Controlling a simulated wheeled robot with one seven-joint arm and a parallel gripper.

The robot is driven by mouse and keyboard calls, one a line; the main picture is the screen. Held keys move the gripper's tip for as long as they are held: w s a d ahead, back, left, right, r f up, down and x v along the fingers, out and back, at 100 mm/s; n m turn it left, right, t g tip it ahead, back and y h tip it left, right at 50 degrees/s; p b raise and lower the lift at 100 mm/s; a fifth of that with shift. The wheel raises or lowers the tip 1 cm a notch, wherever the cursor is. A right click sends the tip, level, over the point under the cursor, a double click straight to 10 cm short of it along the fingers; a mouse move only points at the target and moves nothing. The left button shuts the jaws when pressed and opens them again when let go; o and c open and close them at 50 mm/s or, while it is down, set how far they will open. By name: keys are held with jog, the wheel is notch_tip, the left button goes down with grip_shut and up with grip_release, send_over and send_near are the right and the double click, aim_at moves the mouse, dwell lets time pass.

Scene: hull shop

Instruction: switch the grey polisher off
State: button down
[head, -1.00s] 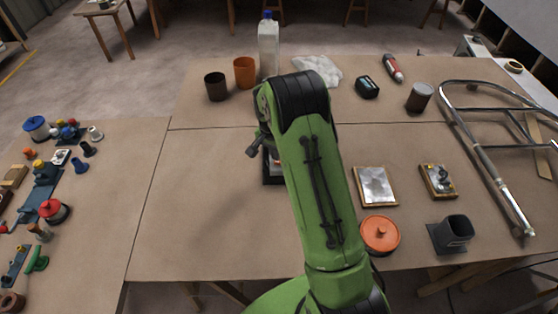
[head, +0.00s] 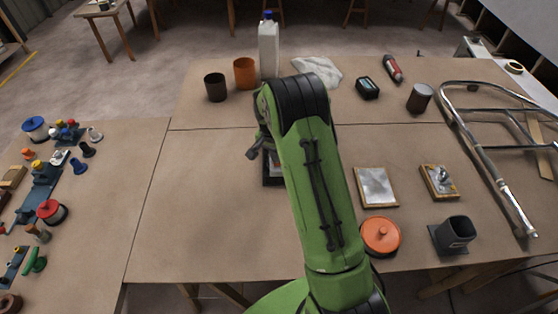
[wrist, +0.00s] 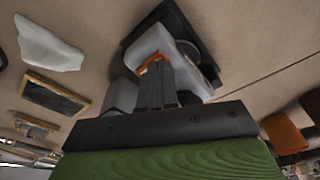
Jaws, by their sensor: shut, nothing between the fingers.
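The grey polisher (wrist: 152,42) sits on a black base (wrist: 137,27) in the wrist view, with a small orange part, likely its switch (wrist: 153,62), on the side facing me. My gripper (wrist: 158,72) is shut and empty. Its fingertips are at or very near the orange part; I cannot tell whether they touch. In the head view my green arm hides most of the polisher; only an edge of its dark base (head: 270,182) shows left of the arm. My fingertips are hidden there. The switch position cannot be read.
An orange cup (head: 245,72), a dark cup (head: 215,87) and a bottle (head: 268,47) stand behind. A metal plate (head: 375,187), an orange round lid (head: 381,235) and a grey holder (head: 453,235) lie right of my arm. The bench left of the polisher is clear.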

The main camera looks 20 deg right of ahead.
notch_tip(320, 180, up, 7)
jog(key=p, duration=0.4)
jog(key=shift+f, duration=0.15)
jog(key=s+a+r+n+t, duration=0.1)
jog(key=s+a+r+n, duration=0.2)
jog(key=s+r, duration=0.55)
jog(key=s+a+r+n+t, duration=0.25)
jog(key=s+r, duration=0.25)
jog(key=r, duration=0.6)
jog(key=s+a+r+n, duration=0.1)
jog(key=s+a+n, duration=0.1)
jog(key=s, duration=0.6)
jog(key=s+a+n+t+y, duration=0.1)
jog(key=s+a+n, duration=0.1)
jog(key=s, duration=0.7)
jog(key=shift+s+a+r+n, duration=0.15)
jog(key=shift+r+n, duration=0.2)
jog(key=shift+n, duration=0.2)
